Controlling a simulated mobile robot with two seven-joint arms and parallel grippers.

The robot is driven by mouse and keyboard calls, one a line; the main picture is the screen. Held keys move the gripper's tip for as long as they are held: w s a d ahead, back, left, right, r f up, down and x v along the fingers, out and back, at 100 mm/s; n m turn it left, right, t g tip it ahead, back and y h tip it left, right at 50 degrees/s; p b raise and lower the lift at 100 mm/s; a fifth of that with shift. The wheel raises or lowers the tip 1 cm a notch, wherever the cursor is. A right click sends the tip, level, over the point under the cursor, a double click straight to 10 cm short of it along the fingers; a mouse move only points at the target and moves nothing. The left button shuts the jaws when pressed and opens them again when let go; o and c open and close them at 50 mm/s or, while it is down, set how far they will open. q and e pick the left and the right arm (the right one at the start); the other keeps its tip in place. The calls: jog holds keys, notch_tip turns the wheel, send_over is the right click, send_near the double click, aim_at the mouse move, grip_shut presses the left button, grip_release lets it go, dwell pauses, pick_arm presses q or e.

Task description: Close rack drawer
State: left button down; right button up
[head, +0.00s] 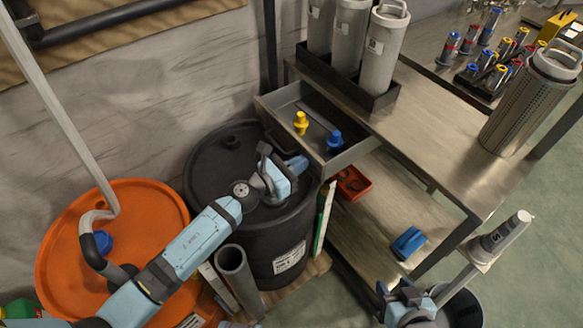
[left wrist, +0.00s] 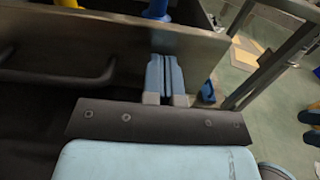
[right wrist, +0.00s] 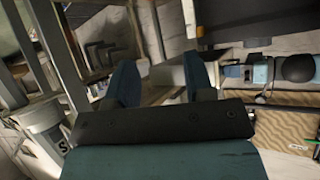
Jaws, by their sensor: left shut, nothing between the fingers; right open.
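The rack drawer (head: 264,108) is a grey metal tray pulled out of the steel rack (head: 440,130), under its top. A yellow object (head: 301,122) and a blue object (head: 335,141) stand inside it. My left gripper (head: 297,163) is shut and empty at the outer face of the drawer front. In the left wrist view its fingertips (left wrist: 165,58) overlap the front panel (left wrist: 120,42), right of the bar handle (left wrist: 60,78); I cannot tell whether they touch it. My right gripper (head: 405,292) is low at the front right, open and empty, with spread fingers in the right wrist view (right wrist: 162,78).
A black drum (head: 285,235) and an orange drum (head: 110,200) stand below my left arm. Grey canisters (head: 382,50) stand in a tray on the rack top, near a perforated metal canister (head: 525,100). A red bin (head: 352,183) and a blue object (head: 408,243) lie on the lower shelf.

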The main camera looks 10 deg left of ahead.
aim_at(347, 145)
pick_arm(q)
jog(key=b+x, duration=0.3)
jog(key=x, duration=1.3)
jog(key=shift+w+d+f+b, duration=0.1)
jog(key=shift+w+d+b, duration=0.1)
jog(key=shift+b, duration=0.1)
jog(key=shift+w, duration=0.1)
jog(key=shift+d+r, duration=0.1)
jog(key=shift+r, duration=0.2)
pick_arm(e)
jog(key=shift+a+f, duration=0.3)
jog(key=shift+f, duration=0.1)
